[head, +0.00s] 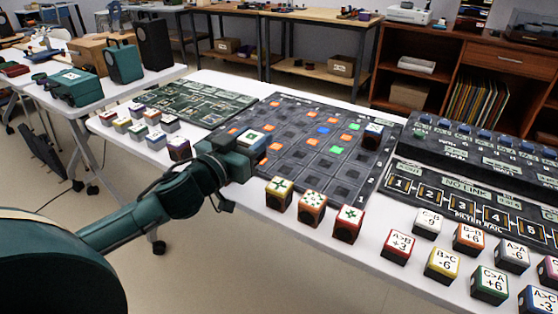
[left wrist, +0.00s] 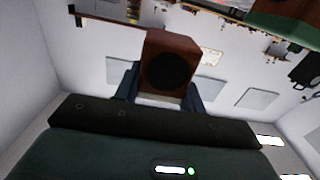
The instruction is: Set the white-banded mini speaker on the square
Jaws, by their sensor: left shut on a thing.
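My left gripper (head: 246,147) is over the near left part of the dark gridded board (head: 342,178). It is shut on a small box with a pale top (head: 253,137). In the left wrist view this is a brown mini speaker (left wrist: 168,68) with a round black cone and a pale band at its lower edge, between my fingers. The board carries orange, blue and green squares, such as a blue square (head: 323,130) and a green square (head: 337,150). I cannot tell which square the task names. Whether the speaker touches the board is hidden. My right gripper is not in view.
A dark box (head: 372,136) stands on the board's far right. Several labelled blocks stand at right by the meter rail (head: 465,205).

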